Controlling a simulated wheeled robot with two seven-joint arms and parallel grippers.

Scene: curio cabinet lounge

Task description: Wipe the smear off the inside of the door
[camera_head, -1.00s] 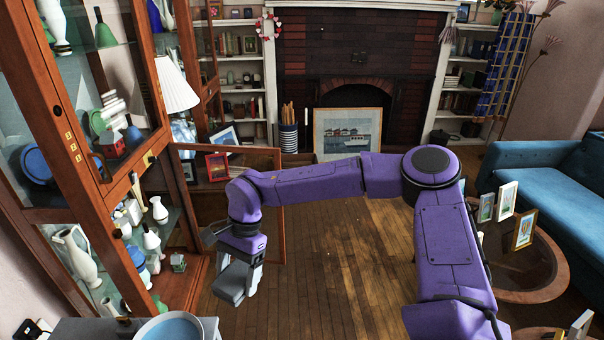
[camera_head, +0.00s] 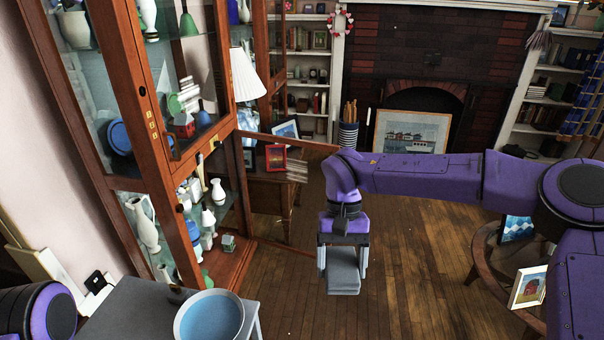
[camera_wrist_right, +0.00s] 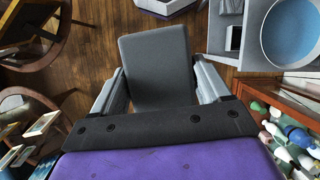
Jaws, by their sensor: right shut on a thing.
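The open lower door (camera_head: 290,142) of the wooden cabinet stands swung out into the room, a glazed panel in a thin brown frame. Its outer end is hidden behind my right arm. I cannot make out a smear on it. My right gripper (camera_head: 343,272) hangs in front of the door, nearer to me, apart from it. It is shut on a flat grey pad (camera_head: 343,280). In the right wrist view the pad (camera_wrist_right: 155,70) sits between the two fingers. My left gripper is out of view; only part of my left arm shows at lower left.
A bowl of blue water (camera_head: 209,316) stands on a grey side table (camera_head: 135,305) at lower left. A round table (camera_head: 483,262) with picture frames stands at right. The wooden floor between is clear.

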